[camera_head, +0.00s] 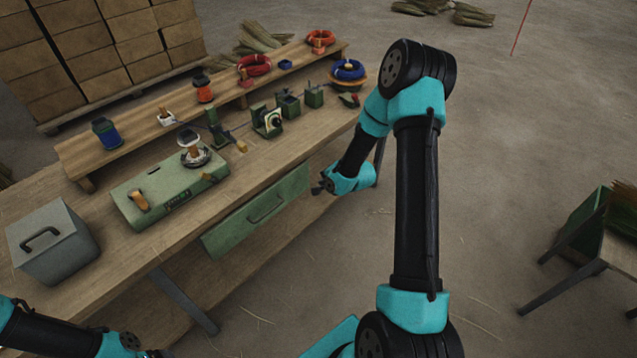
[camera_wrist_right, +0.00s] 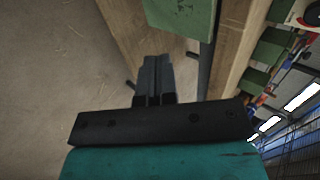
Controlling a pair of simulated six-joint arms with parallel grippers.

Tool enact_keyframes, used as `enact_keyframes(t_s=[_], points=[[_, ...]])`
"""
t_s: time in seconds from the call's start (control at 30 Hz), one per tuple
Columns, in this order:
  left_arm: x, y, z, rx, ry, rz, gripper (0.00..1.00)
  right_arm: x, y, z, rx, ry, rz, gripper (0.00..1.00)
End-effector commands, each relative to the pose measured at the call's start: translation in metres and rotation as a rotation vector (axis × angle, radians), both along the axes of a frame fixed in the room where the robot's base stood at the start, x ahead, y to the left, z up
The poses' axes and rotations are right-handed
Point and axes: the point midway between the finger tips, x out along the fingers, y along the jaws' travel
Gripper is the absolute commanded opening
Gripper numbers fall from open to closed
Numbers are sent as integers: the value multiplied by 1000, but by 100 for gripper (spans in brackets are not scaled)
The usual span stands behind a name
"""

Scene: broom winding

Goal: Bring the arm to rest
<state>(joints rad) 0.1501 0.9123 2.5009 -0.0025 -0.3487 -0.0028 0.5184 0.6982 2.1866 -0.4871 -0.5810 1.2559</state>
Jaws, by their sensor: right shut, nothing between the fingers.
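My right gripper (camera_head: 322,186) is shut and empty in the head view. It hangs in front of the workbench's front edge, close to the right end of the green drawer (camera_head: 262,208). In the right wrist view its two dark fingers (camera_wrist_right: 153,75) lie together with nothing between them. The green drawer panel also shows at the top of that view (camera_wrist_right: 180,15). My left arm shows only at the bottom left of the head view, and its fingers cannot be made out at the picture's edge.
The wooden workbench (camera_head: 190,235) carries a grey lidded box (camera_head: 52,245), a green case (camera_head: 165,190) and several green tools. Stacked boxes (camera_head: 110,40) stand behind.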

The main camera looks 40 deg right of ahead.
Motion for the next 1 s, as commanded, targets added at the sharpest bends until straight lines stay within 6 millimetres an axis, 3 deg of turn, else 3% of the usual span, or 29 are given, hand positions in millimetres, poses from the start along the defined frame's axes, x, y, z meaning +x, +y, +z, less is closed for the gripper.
enact_keyframes(t_s=[0.67,0.77,0.87,1.0], points=[[0,0,0,0,0,0,84,-7,1,4,-2,4,6,0],[0,0,0,0,0,0,84,-10,12,-1,-17,19,37,0],[0,0,0,0,0,0,84,-17,35,-12,-51,53,110,0],[0,0,0,0,0,0,84,-40,84,-35,-129,125,288,0]])
